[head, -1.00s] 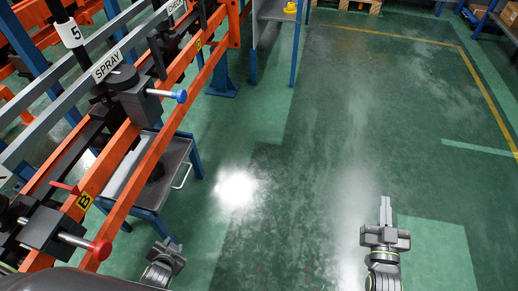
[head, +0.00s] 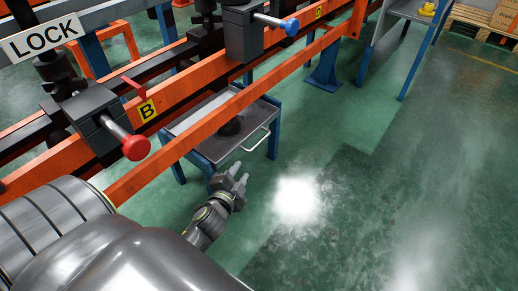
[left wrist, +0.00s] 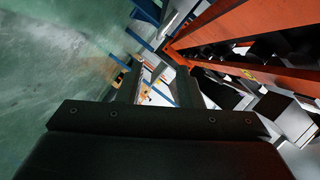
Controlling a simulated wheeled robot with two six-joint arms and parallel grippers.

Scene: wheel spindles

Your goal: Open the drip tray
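The drip tray (head: 256,117) is a shallow grey metal tray on a blue-legged stand below the orange rails in the head view. An orange rail crosses in front of part of it. A dark round thing lies in it. Its pale bar handle (head: 264,142) is on the side facing the aisle. My left gripper (head: 240,172) is below and slightly left of the handle, apart from it. The left wrist view shows its two fingers (left wrist: 157,85) spread with a gap between them. I cannot make out the handle there. My right gripper is not in view.
Orange rails carry dark spindle blocks with a red knob (head: 136,148) and a blue knob (head: 290,27), above and left of my arm. A LOCK sign (head: 43,40) is at upper left. The green floor right of the tray is clear.

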